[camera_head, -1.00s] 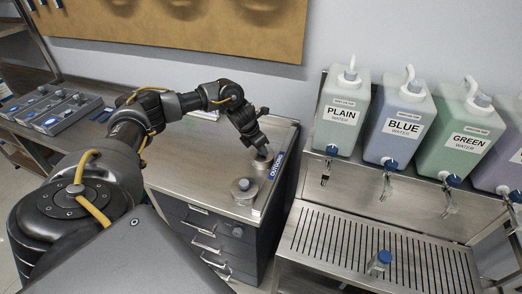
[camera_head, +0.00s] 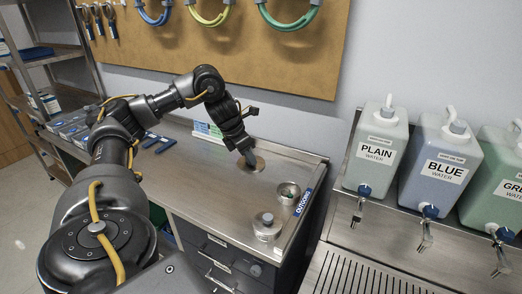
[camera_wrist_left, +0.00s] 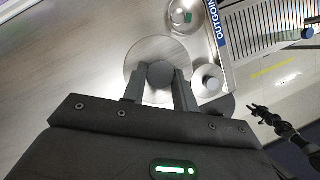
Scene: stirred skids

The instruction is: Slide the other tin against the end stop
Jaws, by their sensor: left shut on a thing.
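My left gripper (camera_head: 246,160) points down over the steel worktop, left of the open tin. In the left wrist view its fingers (camera_wrist_left: 160,88) are shut on the dark knob of a round metal lid (camera_wrist_left: 140,62). The lid also shows beneath the gripper in the head view (camera_head: 257,167). A lidded tin (camera_head: 266,228) with a knob stands nearer the front. My right gripper (camera_wrist_left: 258,110) shows small in the left wrist view; its jaws are unclear.
PLAIN (camera_head: 376,152), BLUE (camera_head: 436,165) and GREEN (camera_head: 497,178) water containers stand above a slotted drain rack (camera_head: 355,275) on the right.

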